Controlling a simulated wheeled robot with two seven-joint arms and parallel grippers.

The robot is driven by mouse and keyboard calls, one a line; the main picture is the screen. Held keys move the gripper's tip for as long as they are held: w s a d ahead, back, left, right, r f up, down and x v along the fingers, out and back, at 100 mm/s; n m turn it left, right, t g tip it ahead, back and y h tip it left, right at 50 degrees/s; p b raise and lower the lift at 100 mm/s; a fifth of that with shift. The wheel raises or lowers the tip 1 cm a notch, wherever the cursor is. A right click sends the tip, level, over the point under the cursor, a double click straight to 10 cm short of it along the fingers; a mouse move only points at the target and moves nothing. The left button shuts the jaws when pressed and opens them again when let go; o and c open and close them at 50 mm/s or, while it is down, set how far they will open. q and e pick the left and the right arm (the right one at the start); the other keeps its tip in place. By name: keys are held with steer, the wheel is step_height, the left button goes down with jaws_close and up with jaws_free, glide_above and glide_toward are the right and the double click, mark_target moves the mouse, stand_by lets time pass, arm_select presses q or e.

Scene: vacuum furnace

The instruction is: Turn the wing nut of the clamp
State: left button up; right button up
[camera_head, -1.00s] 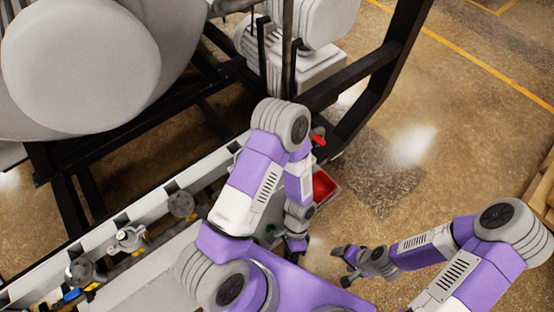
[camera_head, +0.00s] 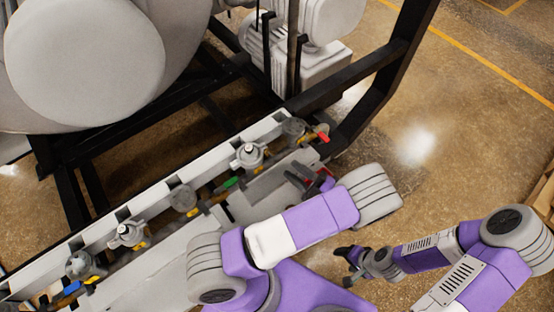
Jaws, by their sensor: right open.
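Several clamps with metal tops sit in a row along the pale rail: a silvery one (camera_head: 249,155), a grey one (camera_head: 294,129), a darker one (camera_head: 183,198), another silvery one (camera_head: 127,234) and one at lower left (camera_head: 83,265). The wing nuts are too small to make out clearly. My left gripper (camera_head: 300,174) is to the right of the silvery clamp, apart from it, above the bench end; its fingers are small and partly merge with the dark background. My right gripper (camera_head: 345,260) is open and empty over the floor, away from the clamps.
The rail (camera_head: 215,172) runs diagonally below a black frame (camera_head: 360,75) and a large grey vessel (camera_head: 85,60). A red-handled part (camera_head: 322,136) is at the rail's right end. Green, blue and yellow parts lie along the rail. Open floor (camera_head: 450,150) is at right.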

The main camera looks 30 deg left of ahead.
mark_target(272, 155)
arm_select(q)
steer(key=x, duration=0.6)
steer(key=shift+a, duration=0.35)
jaws_close()
